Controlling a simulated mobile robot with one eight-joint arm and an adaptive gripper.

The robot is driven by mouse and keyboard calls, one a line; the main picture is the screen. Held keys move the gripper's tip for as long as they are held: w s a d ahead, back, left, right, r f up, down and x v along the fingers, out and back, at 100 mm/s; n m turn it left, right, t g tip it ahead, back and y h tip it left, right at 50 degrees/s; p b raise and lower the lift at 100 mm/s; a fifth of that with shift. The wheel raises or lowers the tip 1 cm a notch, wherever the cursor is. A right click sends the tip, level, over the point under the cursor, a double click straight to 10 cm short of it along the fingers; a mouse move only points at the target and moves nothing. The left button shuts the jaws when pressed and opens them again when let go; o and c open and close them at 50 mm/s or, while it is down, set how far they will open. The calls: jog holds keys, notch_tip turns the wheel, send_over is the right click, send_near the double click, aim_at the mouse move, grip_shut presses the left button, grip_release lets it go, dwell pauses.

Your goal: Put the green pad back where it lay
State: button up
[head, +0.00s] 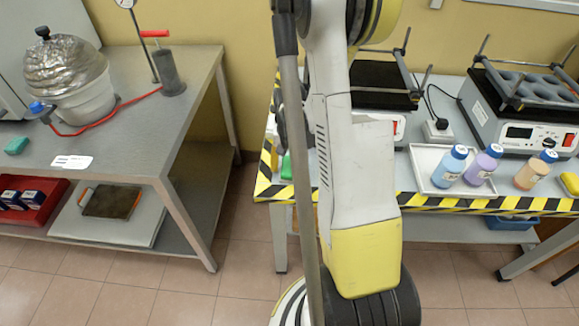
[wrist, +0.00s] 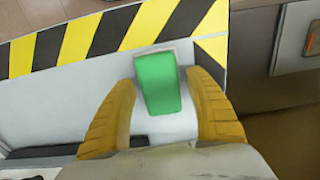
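The green pad (wrist: 160,84) lies on the pale tabletop in the wrist view, close to the yellow-black striped edge. A pale rim shows along its far end. My gripper (wrist: 160,88) is above the table with its two yellow-brown fingers spread, one on each side of the pad. Narrow gaps show between the pad and both fingers. In the head view, a green patch (head: 287,167) shows at the left end of the striped table, partly hidden by my arm. My gripper is not clearly visible there. A teal-green block (head: 17,146) lies on the grey bench at left.
The striped table (head: 411,196) holds a white tray (head: 426,186) with bottles, an orange bottle (head: 531,174), a yellow pad (head: 570,183) and lab devices (head: 520,112). The grey bench (head: 130,150) stands apart at left, with open floor between.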

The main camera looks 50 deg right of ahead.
aim_at(289, 165)
notch_tip(289, 165, up, 12)
jog(key=r+p, duration=0.1)
jog(key=p, duration=0.4)
jog(key=a+r+n+t+h, duration=0.1)
jog(key=a+r+n+t, duration=0.3)
jog(key=a+r, duration=0.8)
jog(key=s+a+r+n+t, duration=0.1)
jog(key=s+a+r+n, duration=0.1)
jog(key=a, duration=0.4)
jog(key=s+a+r+n+t+y, duration=0.1)
jog(key=s+a+r+n+t, duration=0.1)
jog(key=a, duration=0.5)
jog(key=shift+s+a+n, duration=0.25)
jog(key=shift+s+n, duration=0.5)
jog(key=shift+n, duration=0.25)
